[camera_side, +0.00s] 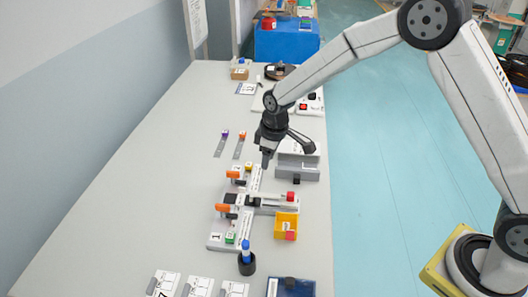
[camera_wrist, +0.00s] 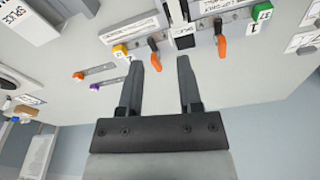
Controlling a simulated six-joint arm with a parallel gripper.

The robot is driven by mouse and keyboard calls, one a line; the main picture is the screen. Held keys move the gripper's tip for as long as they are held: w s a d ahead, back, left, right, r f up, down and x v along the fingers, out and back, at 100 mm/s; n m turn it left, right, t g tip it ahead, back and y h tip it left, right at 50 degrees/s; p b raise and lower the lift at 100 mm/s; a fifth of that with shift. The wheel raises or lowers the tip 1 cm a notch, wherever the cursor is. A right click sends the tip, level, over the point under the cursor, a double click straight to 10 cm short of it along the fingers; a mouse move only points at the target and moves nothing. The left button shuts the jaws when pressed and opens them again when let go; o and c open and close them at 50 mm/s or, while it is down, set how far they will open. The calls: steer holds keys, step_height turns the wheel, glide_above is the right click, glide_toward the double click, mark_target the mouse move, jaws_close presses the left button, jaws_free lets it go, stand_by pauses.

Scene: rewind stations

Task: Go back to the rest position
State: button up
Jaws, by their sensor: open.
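My gripper (camera_side: 266,162) is in the air above the long grey table (camera_side: 120,190), near the far end of the splice station (camera_side: 225,240). In the wrist view my gripper (camera_wrist: 160,70) shows two dark fingers spread apart with nothing between them. The station, with orange-handled levers (camera_wrist: 221,46) and a green block (camera_wrist: 262,12), lies beyond the fingertips. From the frames I cannot tell the exact height of the fingertips over the table.
A yellow bin (camera_side: 286,222) with a red block, a grey tray (camera_side: 297,172) and a black cup (camera_side: 247,264) with a blue-topped item stand around the station. Numbered cards (camera_side: 198,286) lie at the front. The table's left side is clear. A wall runs along the left.

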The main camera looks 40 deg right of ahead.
steer(key=s+d+r+m, duration=0.1)
steer(key=s+d+m, duration=0.1)
steer(key=s, duration=0.5)
steer(key=s+d+r+m, duration=0.2)
steer(key=s+d, duration=0.1)
steer(key=s, duration=0.5)
steer(key=s+d+r+m+t, duration=0.1)
steer(key=s+d+r+m, duration=0.1)
steer(key=s, duration=0.5)
steer(key=shift+s+d+m+h, duration=0.15)
steer(key=shift+d+m+h, duration=0.2)
steer(key=shift+d, duration=0.2)
